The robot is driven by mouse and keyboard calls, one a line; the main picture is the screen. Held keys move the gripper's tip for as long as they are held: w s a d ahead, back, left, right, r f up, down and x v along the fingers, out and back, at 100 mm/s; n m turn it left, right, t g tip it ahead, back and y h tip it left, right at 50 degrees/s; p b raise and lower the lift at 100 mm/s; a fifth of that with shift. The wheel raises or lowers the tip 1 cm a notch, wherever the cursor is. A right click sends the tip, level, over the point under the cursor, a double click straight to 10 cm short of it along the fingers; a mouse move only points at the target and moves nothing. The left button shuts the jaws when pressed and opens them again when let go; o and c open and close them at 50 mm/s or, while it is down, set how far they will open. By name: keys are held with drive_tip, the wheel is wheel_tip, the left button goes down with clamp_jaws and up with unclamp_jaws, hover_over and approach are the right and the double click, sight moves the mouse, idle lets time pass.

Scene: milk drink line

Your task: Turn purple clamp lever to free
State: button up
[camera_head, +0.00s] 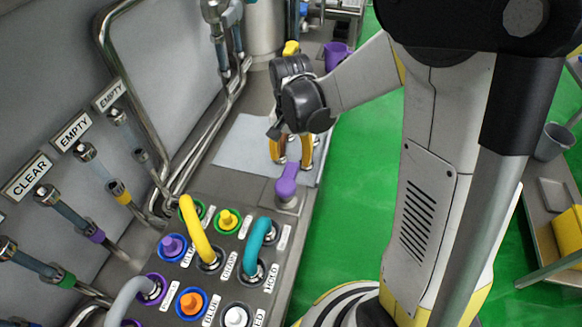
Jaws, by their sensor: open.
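The purple clamp lever (287,182) stands on a grey metal base near the right edge of the steel bench, behind the hose panel. It tilts up and away from the panel. My gripper (292,160) is just beyond the lever's upper end, pointing down. Its orange fingers are apart with nothing visible between them. I cannot tell whether a finger touches the lever. The gripper's dark body and wrist hide part of the bench behind it.
A panel with coloured plugs and a yellow hose (196,232), a teal hose (257,244) and a grey hose (128,300) lies in front. A pale sheet (240,146) lies left of my gripper. Pipes and labelled valves line the left wall. Green floor (345,200) is open at right.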

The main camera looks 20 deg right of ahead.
sight(291, 168)
wheel_tip(291, 168, down, 5)
drive_tip(key=shift+w+f+b, duration=0.1)
drive_tip(key=shift+b, duration=0.5)
drive_tip(key=shift+c, duration=0.2)
clamp_jaws()
